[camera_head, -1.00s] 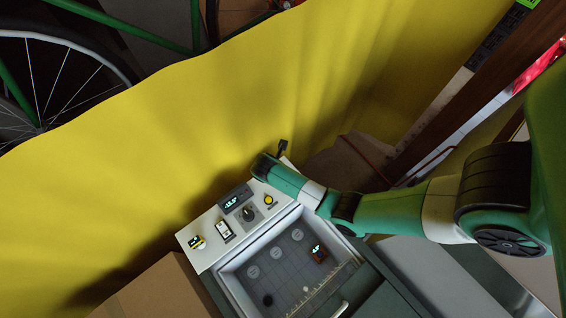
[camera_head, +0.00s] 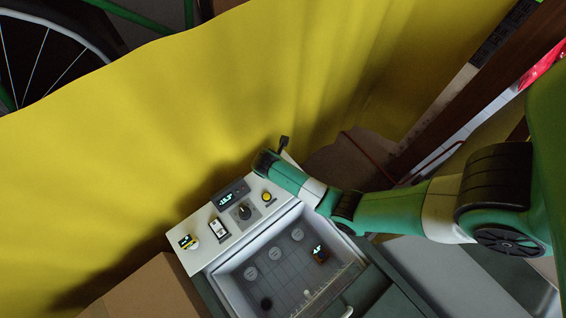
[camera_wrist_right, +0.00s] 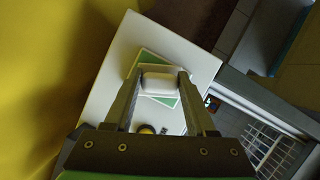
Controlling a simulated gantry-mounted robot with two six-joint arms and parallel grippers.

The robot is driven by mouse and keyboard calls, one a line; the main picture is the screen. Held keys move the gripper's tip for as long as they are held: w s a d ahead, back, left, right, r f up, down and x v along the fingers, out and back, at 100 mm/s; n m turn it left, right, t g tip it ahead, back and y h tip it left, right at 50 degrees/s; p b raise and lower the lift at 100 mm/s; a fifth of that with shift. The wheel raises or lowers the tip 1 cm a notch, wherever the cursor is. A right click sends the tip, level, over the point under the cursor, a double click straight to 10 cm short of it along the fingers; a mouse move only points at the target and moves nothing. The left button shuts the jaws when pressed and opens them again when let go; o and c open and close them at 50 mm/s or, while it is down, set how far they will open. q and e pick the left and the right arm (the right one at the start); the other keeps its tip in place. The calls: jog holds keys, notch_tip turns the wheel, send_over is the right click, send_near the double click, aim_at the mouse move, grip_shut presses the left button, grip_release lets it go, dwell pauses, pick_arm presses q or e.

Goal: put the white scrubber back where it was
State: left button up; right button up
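The white scrubber (camera_wrist_right: 158,82) shows in the right wrist view as a pale rounded block between my right gripper's fingertips (camera_wrist_right: 160,76). Both fingers meet its sides, and the gripper looks shut on it. Behind it lies a green-bordered rectangle (camera_wrist_right: 149,56) on a white panel (camera_wrist_right: 112,79); I cannot tell whether the scrubber touches it. In the head view my right arm reaches in from the right over the white control panel's far end. My left gripper is in neither current view.
The control panel carries a display (camera_head: 228,198), a black knob (camera_head: 244,213) and a yellow button (camera_head: 267,197). An open basin (camera_head: 225,274) is in front of it. A cardboard box (camera_head: 150,290) stands at left. A yellow curtain (camera_head: 140,130) hangs behind.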

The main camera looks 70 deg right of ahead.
jog(key=o, duration=0.4)
jog(key=shift+c, duration=0.2)
jog(key=shift+r, duration=0.35)
jog(key=p+v, duration=0.4)
jog(key=v, duration=0.7)
jog(key=shift+r, duration=0.4)
jog(key=shift+a+f, duration=0.1)
